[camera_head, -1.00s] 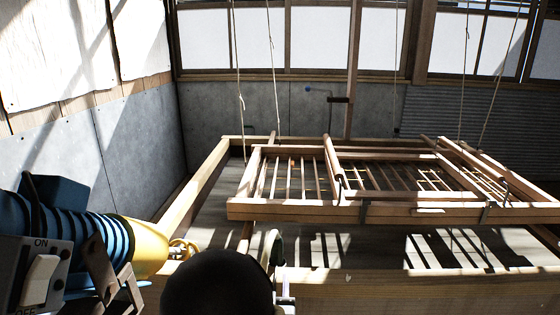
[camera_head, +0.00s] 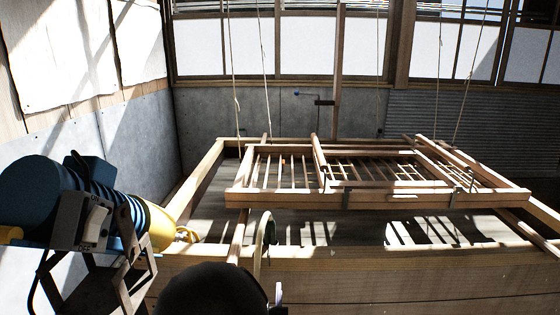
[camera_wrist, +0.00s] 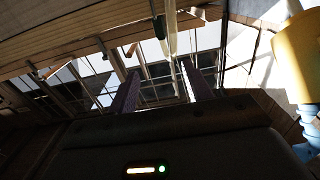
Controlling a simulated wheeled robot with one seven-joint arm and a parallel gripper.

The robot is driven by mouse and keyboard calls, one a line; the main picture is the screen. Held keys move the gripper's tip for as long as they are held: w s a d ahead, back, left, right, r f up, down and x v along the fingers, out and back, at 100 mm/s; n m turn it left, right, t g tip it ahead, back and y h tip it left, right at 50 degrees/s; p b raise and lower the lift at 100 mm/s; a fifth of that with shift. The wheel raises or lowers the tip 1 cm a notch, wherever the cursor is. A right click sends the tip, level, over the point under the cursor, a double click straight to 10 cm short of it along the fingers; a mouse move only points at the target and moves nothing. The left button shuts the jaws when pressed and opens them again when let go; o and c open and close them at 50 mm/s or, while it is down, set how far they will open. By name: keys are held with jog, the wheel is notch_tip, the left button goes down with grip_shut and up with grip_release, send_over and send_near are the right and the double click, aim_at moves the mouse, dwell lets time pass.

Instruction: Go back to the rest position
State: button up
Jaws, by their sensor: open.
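The wooden mould (camera_head: 400,199) hangs level on ropes above a wooden vat (camera_head: 370,284) in the head view. It is a slatted frame with metal clips along its front bar. In the wrist view, my gripper (camera_wrist: 162,85) has its two dark fingers spread wide apart, with nothing held between them. Beams and bars show beyond the fingertips, apart from them as far as I can tell. In the head view my gripper is not clearly seen; a dark rounded part of mine fills the bottom centre.
A blue motor (camera_head: 38,192) with a yellow end and an on/off switch box (camera_head: 92,222) stands at the left, close to the vat corner. A pale curved object (camera_head: 263,240) rises at the vat's front edge. Concrete walls (camera_head: 250,118) and windows close the back.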

jog(key=s+d+f+m+g, duration=0.1)
jog(key=s+d+f+g, duration=0.1)
jog(key=d+f+g, duration=0.55)
jog(key=s+d+r+n+g, duration=0.1)
jog(key=s+d+r+g, duration=0.2)
jog(key=s+d+g, duration=0.75)
jog(key=s+r+t+p, duration=0.2)
jog(key=s+r+p, duration=0.1)
jog(key=r+p, duration=1.7)
jog(key=shift+d+t, duration=0.2)
jog(key=shift+t, duration=0.1)
